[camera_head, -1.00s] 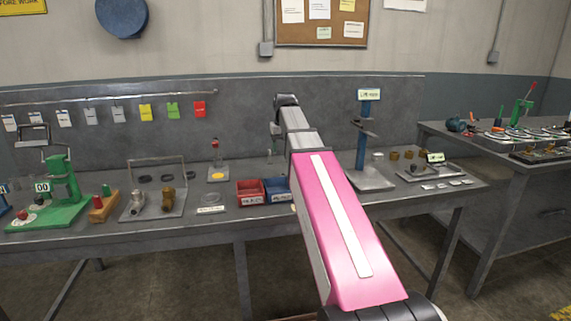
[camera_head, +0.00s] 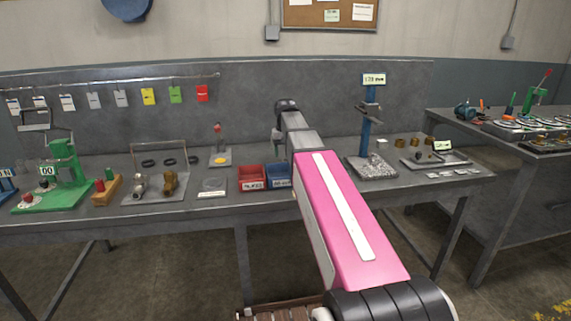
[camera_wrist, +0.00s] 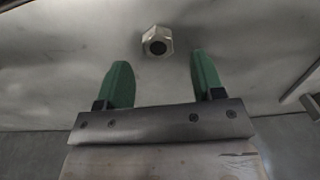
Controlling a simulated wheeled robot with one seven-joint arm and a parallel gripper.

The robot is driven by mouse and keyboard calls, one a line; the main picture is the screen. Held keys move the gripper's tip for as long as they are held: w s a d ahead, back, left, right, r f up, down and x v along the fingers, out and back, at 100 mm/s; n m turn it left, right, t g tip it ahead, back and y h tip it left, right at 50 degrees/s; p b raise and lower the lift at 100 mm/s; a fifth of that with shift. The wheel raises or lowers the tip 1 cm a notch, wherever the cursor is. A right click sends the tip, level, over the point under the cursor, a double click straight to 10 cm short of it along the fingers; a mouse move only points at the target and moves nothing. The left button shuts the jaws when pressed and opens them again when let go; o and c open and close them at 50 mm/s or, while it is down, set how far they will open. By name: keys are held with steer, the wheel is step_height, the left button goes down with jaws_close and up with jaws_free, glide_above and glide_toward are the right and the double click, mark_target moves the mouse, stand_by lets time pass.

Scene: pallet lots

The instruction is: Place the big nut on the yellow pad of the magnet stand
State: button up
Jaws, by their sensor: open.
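The big nut (camera_wrist: 157,41) is a silver hex nut with a dark hole, lying on a grey metal surface in the wrist view. My gripper (camera_wrist: 160,57) has two green fingers standing apart. The nut is just beyond the fingertips, between their lines, with nothing held. In the head view, my pink arm reaches over the bench and hides its gripper; I cannot make out the nut there. The magnet stand (camera_head: 217,145) is a small plate with a red-topped post at the back of the bench, left of my arm. Its yellow pad (camera_head: 219,160) looks bare.
A red bin (camera_head: 251,177) and a blue bin (camera_head: 278,176) stand close left of my arm. A blue column stand (camera_head: 367,135) rises to its right. A fittings tray (camera_head: 155,190) and green press (camera_head: 62,180) are farther left. A tray (camera_head: 435,159) lies right.

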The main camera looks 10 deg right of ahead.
mark_target(285, 160)
steer(key=shift+f, duration=1.5)
steer(key=c, duration=1.1)
steer(key=shift+r, duration=0.1)
